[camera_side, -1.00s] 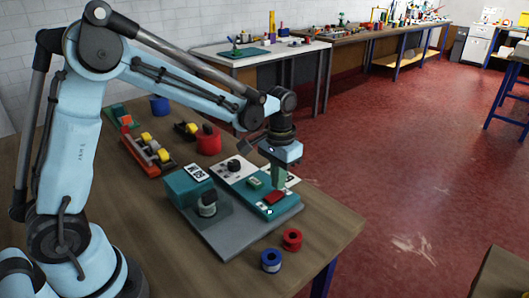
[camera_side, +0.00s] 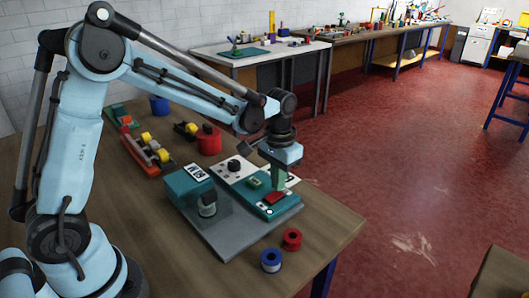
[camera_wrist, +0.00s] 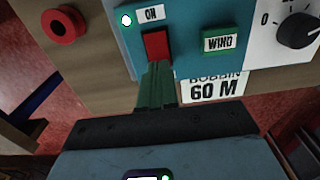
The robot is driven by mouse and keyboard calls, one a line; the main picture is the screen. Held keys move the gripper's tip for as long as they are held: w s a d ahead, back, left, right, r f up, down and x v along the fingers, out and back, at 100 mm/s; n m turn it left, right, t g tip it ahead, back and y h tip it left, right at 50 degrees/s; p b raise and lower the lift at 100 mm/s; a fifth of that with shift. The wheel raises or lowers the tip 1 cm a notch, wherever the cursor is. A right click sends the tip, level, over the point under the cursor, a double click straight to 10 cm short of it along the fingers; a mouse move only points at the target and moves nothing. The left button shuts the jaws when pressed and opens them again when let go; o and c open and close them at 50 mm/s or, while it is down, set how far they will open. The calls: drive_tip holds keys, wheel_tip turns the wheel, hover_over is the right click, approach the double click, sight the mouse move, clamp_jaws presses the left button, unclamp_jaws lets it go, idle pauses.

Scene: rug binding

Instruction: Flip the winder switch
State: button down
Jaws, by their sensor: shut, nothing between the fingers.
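The winder is a teal and grey unit on a grey base plate (camera_side: 225,240) on the bench. Its red switch (camera_side: 277,199) sits on the teal front panel. In the wrist view the red switch (camera_wrist: 157,44) lies next to an ON label (camera_wrist: 151,14) and a small pale lamp (camera_wrist: 126,20) that looks bright. My gripper (camera_side: 277,191) is shut and empty, with green fingers pointing down at the switch. In the wrist view its fingertips (camera_wrist: 156,68) are right at the switch's near edge. I cannot tell whether they touch it or which way the switch is tilted.
A green WIND button (camera_wrist: 218,42) and a black dial (camera_wrist: 297,30) are close beside the switch. A red spool (camera_side: 292,239) and a blue spool (camera_side: 271,260) stand near the bench edge. Racks of spools stand behind the winder.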

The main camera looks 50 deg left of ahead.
sight(276, 193)
drive_tip(key=shift+f, duration=0.7)
idle(0.3)
drive_tip(key=shift+r, duration=3.55)
drive_tip(key=s+a+r+t, duration=0.1)
drive_tip(key=s+r+t, duration=0.2)
drive_tip(key=s+t, duration=0.4)
drive_tip(key=shift+s+a, duration=0.25)
drive_tip(key=shift+s, duration=2.95)
